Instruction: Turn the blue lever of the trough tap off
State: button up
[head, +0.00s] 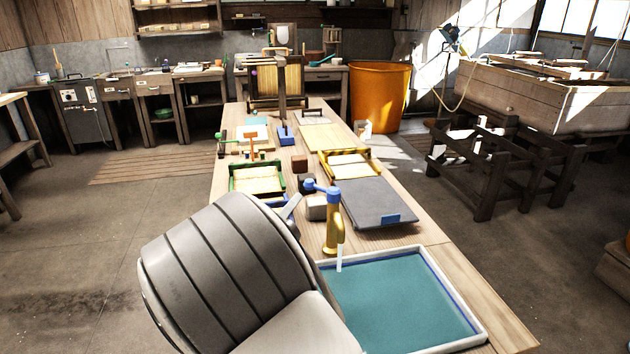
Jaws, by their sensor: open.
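The trough tap (333,228) has a brass-yellow upright body and stands at the back left corner of the trough. Its blue lever (322,188) lies across the top and points left. A pale stream of water (339,258) shows below the spout. The trough (463,297) has a white rim and holds teal water. My grey ribbed arm (225,270) fills the lower left and covers the bench left of the trough. I cannot make out my gripper; the arm likely hides it. A small grey-blue angled piece (290,207) shows beside the arm, left of the lever; I cannot tell what it is.
A dark grey board (375,203) lies right behind the tap, and a grey block (316,208) stands close to its left. Green-framed (257,178) and yellow-framed (345,163) trays sit farther back on the bench. An orange bin (380,95) stands behind.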

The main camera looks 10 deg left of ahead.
aim_at(322, 190)
jog(key=w+d+b, duration=0.2)
jog(key=w, duration=1.3)
jog(key=shift+w+d, duration=0.15)
jog(key=shift+w, duration=0.15)
grip_shut()
dwell(0.6)
